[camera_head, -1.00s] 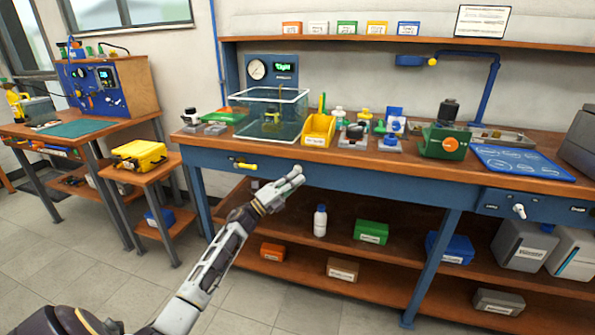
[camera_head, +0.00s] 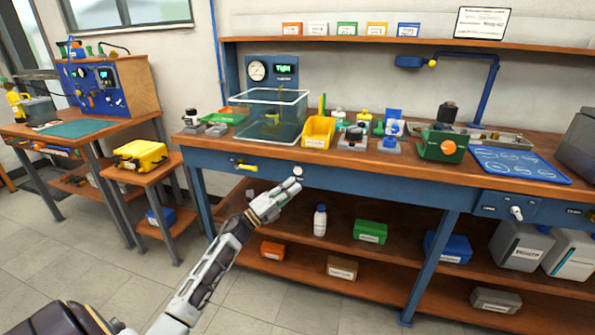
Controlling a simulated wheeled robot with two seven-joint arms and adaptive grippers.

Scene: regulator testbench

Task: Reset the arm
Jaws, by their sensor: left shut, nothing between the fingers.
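My left arm reaches up from the bottom of the head view. My left gripper (camera_head: 290,186) is shut and empty, its fingertips in front of the blue front edge of the workbench (camera_head: 360,188). It appears apart from the bench and from the things on it. My right gripper does not show.
A clear tank (camera_head: 270,115), a yellow bin (camera_head: 318,132), small regulator parts and a green device (camera_head: 443,142) stand on the bench. A yellow case (camera_head: 140,154) sits on a small side table. A white bottle (camera_head: 320,220) and boxes fill the shelf below.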

